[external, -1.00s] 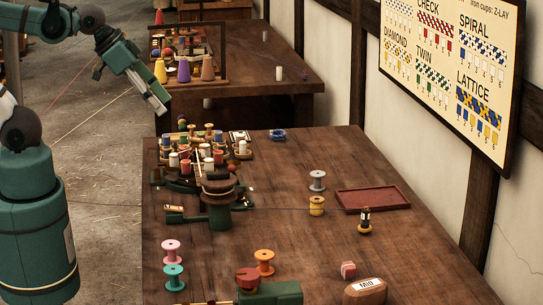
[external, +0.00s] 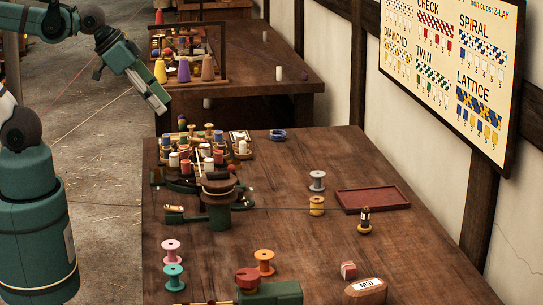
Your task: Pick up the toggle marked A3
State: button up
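I cannot read an A3 mark on anything in the external view, so I cannot tell which piece is the toggle marked A3. A small pale wooden piece (external: 173,208) lies at the left of the near table, beside the dark round-topped green stand (external: 218,200); its marking is too small to read. My gripper (external: 160,100) hangs in the air at the upper left, by the far left corner of the near table and well away from that piece. Its fingers are too small and dark to show whether they are open or shut.
A crowded cluster of spools (external: 205,150) stands behind the green stand. A second table (external: 270,65) stands behind.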

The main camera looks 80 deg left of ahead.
jog(key=shift+w, duration=0.1)
jog(key=m+g+h, duration=0.4)
jog(key=m+h, duration=0.1)
jog(key=m, duration=0.6)
send_over(365, 222)
jog(key=s+a, duration=0.2)
jog(key=a, duration=0.3)
notch_tip(365, 222, down, 23)
jog(key=shift+w+d+f, duration=0.1)
jog(key=shift+x, duration=1.25)
